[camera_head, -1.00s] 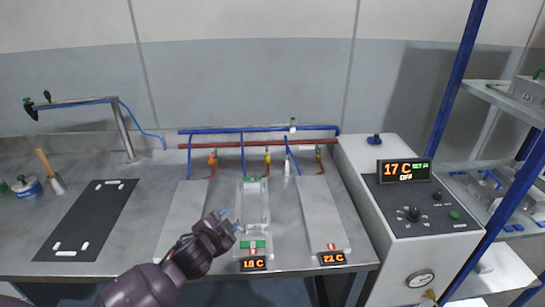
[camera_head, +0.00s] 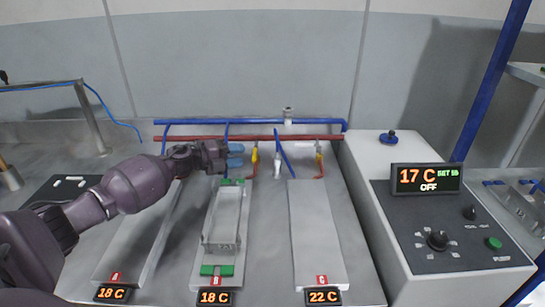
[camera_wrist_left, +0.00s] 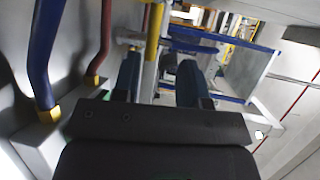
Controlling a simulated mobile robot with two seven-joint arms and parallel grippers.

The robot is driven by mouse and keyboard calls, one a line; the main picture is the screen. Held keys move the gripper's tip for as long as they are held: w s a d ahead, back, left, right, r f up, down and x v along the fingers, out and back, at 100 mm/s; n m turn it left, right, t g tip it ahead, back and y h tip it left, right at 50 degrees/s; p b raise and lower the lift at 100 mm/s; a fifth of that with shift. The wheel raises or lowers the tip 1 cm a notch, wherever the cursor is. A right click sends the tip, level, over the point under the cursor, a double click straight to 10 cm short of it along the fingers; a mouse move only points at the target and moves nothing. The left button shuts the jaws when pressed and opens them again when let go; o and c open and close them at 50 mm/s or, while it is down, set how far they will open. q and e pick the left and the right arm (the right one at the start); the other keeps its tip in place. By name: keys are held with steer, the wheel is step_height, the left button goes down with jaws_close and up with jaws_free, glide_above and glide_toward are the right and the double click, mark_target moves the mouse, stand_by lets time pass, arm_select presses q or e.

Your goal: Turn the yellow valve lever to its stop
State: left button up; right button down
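The yellow valve lever (camera_head: 255,156) at the middle station B stands upright on the pipework behind the plate. My left gripper (camera_head: 237,155) reaches in from the left, with its blue fingertips just beside this lever. In the left wrist view, the yellow lever (camera_wrist_left: 152,70) shows between the two spread fingers, nearer the left one, with a gap to the right one. The gripper (camera_wrist_left: 160,78) is open. Whether a finger touches the lever cannot be told. Station A's valve is hidden behind my gripper. My right gripper is not in view.
Blue (camera_head: 200,122) and red (camera_head: 300,137) pipes run along the back. Plate B carries a clear-walled frame with green ends (camera_head: 217,270). Plate C (camera_head: 314,235) is bare. A control box (camera_head: 450,225) reading 17 C, OFF stands at the right.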

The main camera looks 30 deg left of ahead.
mark_target(255, 156)
arm_select(q)
steer(key=shift+w+a+f, duration=0.1)
steer(key=shift+w+f, duration=0.15)
steer(key=shift+f, duration=0.25)
steer(key=shift+w, duration=0.1)
steer(key=shift+w+d, duration=0.4)
steer(key=shift+w, duration=0.05)
steer(key=b+x, duration=0.1)
steer(key=x, duration=0.3)
steer(key=shift+w+d+f, duration=0.2)
steer(key=shift+x, duration=0.75)
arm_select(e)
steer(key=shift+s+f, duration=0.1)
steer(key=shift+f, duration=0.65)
arm_select(q)
steer(key=c, duration=0.7)
jaws_close()
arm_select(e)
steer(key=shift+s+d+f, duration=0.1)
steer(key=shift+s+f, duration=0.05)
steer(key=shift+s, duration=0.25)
